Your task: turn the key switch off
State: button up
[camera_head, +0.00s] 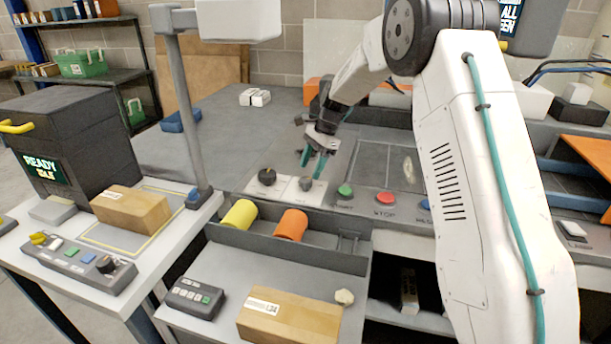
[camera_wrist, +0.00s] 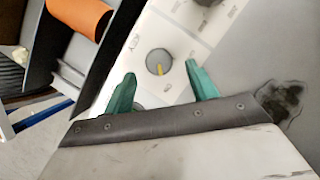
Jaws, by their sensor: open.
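The key switch (camera_head: 305,184) is a small round grey knob on a white plate of the control panel. In the wrist view the key switch (camera_wrist: 157,59) has a yellow pointer line toward the bottom of the picture, and lettering that seems to read KEY beside it. My gripper (camera_head: 311,170) has two teal fingers and is above the panel, just behind the switch. In the wrist view my gripper (camera_wrist: 162,74) is open, with one fingertip to each side of the switch and a gap on both sides. Nothing is held.
A black knob (camera_head: 267,177) is left of the switch. A green button (camera_head: 345,191) and a red button (camera_head: 385,198) are to its right. In front, a grey trough holds a yellow cylinder (camera_head: 239,214) and an orange cylinder (camera_head: 291,225). A post (camera_head: 182,110) stands at left.

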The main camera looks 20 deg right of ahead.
aim_at(306, 179)
jog(key=shift+x, duration=1.85)
